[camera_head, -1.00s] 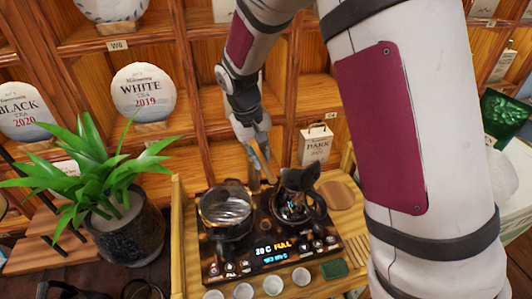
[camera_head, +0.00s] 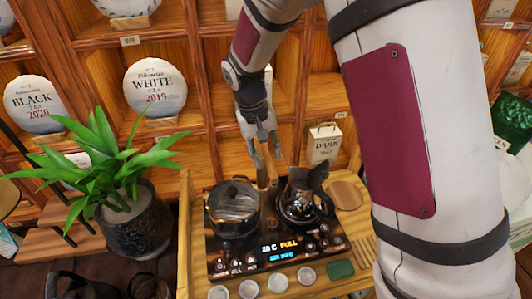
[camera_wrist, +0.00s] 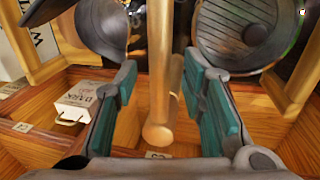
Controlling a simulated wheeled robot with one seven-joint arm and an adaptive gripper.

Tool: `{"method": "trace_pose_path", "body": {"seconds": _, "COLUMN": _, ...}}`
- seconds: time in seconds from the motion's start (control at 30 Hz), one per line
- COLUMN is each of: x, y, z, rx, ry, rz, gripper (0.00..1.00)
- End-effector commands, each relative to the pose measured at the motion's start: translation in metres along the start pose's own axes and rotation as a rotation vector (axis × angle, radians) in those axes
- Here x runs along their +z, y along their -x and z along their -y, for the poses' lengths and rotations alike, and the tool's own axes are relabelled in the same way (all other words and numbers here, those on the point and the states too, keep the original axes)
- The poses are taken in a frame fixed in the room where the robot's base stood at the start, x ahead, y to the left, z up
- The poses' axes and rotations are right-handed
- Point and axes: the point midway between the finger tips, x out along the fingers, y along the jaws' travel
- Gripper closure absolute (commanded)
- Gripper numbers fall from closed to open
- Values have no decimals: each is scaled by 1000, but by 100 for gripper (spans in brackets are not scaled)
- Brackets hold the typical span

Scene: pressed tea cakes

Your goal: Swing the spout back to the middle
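The spout (camera_head: 262,174) is a thin copper-brown tube standing at the back of the black cooktop, between the glass pot and the dark kettle. In the wrist view the spout (camera_wrist: 162,80) runs down the middle of the picture and ends in a rounded tip. My gripper (camera_head: 264,152) is above the back of the cooktop, around the spout. In the wrist view its teal finger pads (camera_wrist: 165,112) stand apart on either side of the spout, with a visible gap on each side. The spout's base is hidden in the head view.
The lidded glass pot (camera_head: 233,205) is left of the spout and the dark kettle (camera_head: 302,198) is right. Several small white cups (camera_head: 278,283) line the cooktop's (camera_head: 222,265) front. A "DARK" tea box (camera_head: 325,142) stands on the shelf behind. A potted plant (camera_head: 138,225) is at left.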

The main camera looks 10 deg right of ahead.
Motion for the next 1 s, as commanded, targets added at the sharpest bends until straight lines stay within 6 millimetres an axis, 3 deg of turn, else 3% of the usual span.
{"method": "trace_pose_path", "body": {"seconds": 0.33, "x": 0, "y": 11, "z": 0, "rx": 0, "ry": 0, "rz": -1, "gripper": 63}}
{"method": "trace_pose_path", "body": {"seconds": 0.8, "x": 0, "y": 99, "z": 0, "rx": -1, "ry": 0, "rz": -2, "gripper": 63}}
{"method": "trace_pose_path", "body": {"seconds": 1.0, "x": 0, "y": 117, "z": 0, "rx": 0, "ry": 0, "rz": 1, "gripper": 63}}
